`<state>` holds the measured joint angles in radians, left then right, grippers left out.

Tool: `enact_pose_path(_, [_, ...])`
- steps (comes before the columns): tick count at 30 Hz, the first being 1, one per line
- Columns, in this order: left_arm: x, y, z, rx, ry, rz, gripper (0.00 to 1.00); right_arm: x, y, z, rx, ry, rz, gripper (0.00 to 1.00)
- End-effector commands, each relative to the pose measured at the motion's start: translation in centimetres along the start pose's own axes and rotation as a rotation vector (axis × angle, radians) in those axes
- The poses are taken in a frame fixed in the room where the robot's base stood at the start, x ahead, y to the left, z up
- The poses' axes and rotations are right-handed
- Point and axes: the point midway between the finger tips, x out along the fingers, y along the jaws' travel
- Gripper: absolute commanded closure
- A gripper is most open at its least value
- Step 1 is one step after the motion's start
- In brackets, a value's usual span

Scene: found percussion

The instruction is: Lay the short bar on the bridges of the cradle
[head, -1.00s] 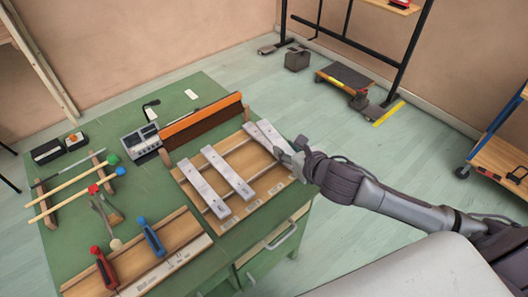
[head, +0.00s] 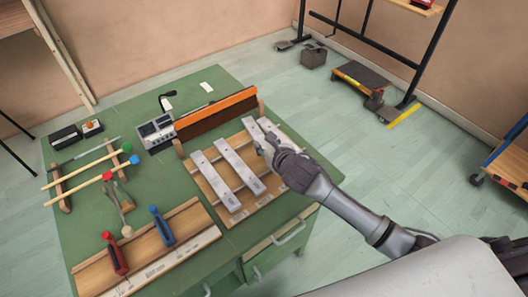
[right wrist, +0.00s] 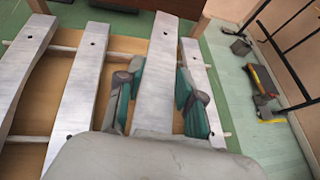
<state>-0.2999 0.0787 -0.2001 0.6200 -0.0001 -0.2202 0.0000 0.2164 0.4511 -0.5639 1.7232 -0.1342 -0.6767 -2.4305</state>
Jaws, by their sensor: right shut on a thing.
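My right gripper (head: 266,148) is shut on a pale metal bar, the short bar (head: 254,130), gripping it across its width. In the right wrist view, the fingers (right wrist: 156,98) stand on either side of this bar (right wrist: 160,60). The bar is over the right part of the wooden cradle (head: 268,190), roughly lined up with its neighbours. It hides the bridges (right wrist: 60,48) beneath it, so I cannot tell whether it touches them. My left gripper is not in view.
Two longer bars (head: 212,180) (head: 240,165) lie across the cradle to the left, and a narrower bar (right wrist: 203,85) lies close on the right. An orange-topped board (head: 215,112) stands behind. Mallets (head: 90,178) and a tool rack (head: 150,255) occupy the table's left side.

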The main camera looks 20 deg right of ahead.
Motion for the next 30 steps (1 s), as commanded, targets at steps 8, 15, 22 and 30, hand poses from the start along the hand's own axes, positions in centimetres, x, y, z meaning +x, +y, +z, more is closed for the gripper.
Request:
enact_pose_path(8, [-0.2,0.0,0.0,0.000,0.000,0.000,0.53,1.6,0.3,-2.2,0.003,0.003,-0.001,1.00])
enact_pose_path(15, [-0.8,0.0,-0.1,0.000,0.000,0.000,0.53,2.1,0.3,-3.2,0.000,-0.002,0.001,1.00])
enact_pose_path(22, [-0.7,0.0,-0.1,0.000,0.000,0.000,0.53,2.2,0.3,-3.5,-0.001,-0.002,0.001,1.00])
enact_pose_path(30, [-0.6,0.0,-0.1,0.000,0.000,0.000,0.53,2.3,0.3,-3.6,0.000,0.000,0.000,0.38])
